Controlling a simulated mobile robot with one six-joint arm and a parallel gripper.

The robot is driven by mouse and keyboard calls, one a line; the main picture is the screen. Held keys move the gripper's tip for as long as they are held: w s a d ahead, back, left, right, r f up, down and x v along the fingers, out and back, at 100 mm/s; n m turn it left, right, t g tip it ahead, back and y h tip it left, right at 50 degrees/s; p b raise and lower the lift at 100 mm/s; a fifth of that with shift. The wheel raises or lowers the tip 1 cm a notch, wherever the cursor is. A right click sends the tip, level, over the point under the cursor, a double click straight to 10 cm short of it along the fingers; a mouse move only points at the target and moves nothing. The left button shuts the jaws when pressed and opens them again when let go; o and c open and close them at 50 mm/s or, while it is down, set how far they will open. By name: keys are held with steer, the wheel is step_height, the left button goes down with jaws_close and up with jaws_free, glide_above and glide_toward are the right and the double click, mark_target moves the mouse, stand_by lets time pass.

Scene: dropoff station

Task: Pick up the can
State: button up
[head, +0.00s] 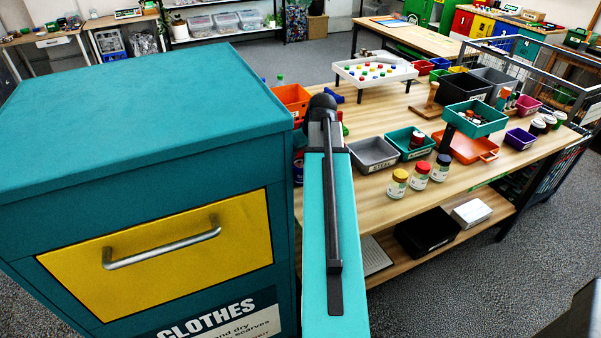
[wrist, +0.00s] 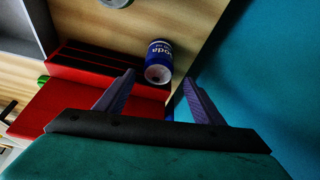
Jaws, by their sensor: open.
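The can (wrist: 160,62), blue and white with "soda" lettering, shows in the wrist view on the wooden table top (wrist: 185,22). Its near end faces the camera. My gripper (wrist: 158,77) is open, with one dark finger to the left of the can's near end and one to the right. The can lies at or just beyond the fingertips; I cannot tell the exact gap. Nothing is held. In the head view my arm hides the gripper, and I cannot make out the can for sure.
A red box-like object (wrist: 75,105) lies left of the can, close to the left finger. A large teal surface (wrist: 265,70) rises close on the right. In the head view, the teal clothes bin (head: 150,90) stands beside the table (head: 375,190), which holds grey bins (head: 373,155) and jars (head: 397,184).

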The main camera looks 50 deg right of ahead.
mark_target(302, 164)
steer(key=shift+f, duration=0.2)
stand_by(0.3)
steer(key=shift+s+p+x, duration=0.25)
steer(key=shift+p+x, duration=0.5)
steer(key=shift+x, duration=0.5)
steer(key=shift+p+x, duration=0.35)
steer(key=shift+x, duration=1)
steer(key=shift+s+d, duration=0.1)
steer(key=shift+d, duration=0.05)
steer(key=c, duration=1.1)
